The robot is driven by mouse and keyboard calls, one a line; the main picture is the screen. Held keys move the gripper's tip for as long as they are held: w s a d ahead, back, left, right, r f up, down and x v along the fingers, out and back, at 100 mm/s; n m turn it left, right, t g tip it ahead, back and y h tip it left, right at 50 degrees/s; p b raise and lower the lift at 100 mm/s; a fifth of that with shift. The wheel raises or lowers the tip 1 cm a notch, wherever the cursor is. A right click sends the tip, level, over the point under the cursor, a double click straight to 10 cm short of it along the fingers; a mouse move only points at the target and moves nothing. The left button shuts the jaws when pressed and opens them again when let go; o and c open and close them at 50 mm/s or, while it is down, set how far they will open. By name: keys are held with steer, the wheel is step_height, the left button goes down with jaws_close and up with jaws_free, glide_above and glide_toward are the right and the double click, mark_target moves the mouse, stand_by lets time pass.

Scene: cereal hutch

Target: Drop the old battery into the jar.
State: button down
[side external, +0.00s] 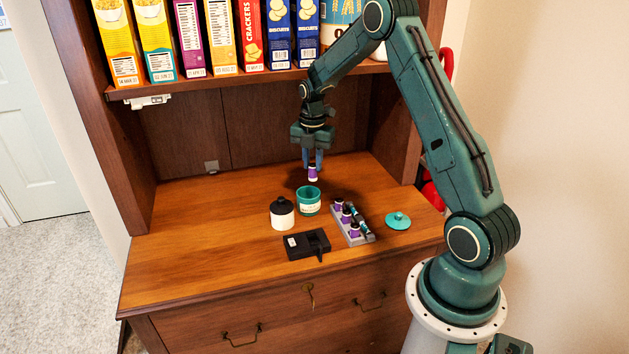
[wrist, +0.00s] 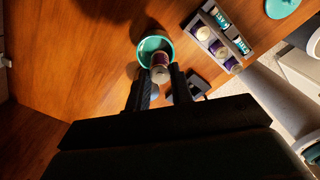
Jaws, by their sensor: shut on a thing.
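My gripper (side external: 312,158) is shut on a purple and white battery (side external: 313,173), held upright above the counter. The battery also shows between the fingers in the wrist view (wrist: 160,72). The open teal jar (side external: 308,203) with a pale label stands on the counter below the gripper. In the wrist view the jar's teal rim (wrist: 143,50) shows behind the battery, which covers part of its mouth. The battery is above the jar, apart from it in the side view. What is inside the jar cannot be made out.
A grey holder (side external: 354,232) with several batteries stands right of the jar. A teal lid (side external: 398,221) lies farther right. A white jar with a black lid (side external: 282,214) and a black device (side external: 307,244) stand nearby. A shelf (side external: 240,77) of boxes hangs above. The counter's left side is clear.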

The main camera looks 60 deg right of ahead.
mark_target(313, 179)
steer(key=shift+f, duration=2.75)
steer(key=c, duration=0.9)
jaws_free()
steer(key=shift+r, duration=0.1)
steer(key=shift+r, duration=3.45)
steer(key=shift+a+r, duration=0.1)
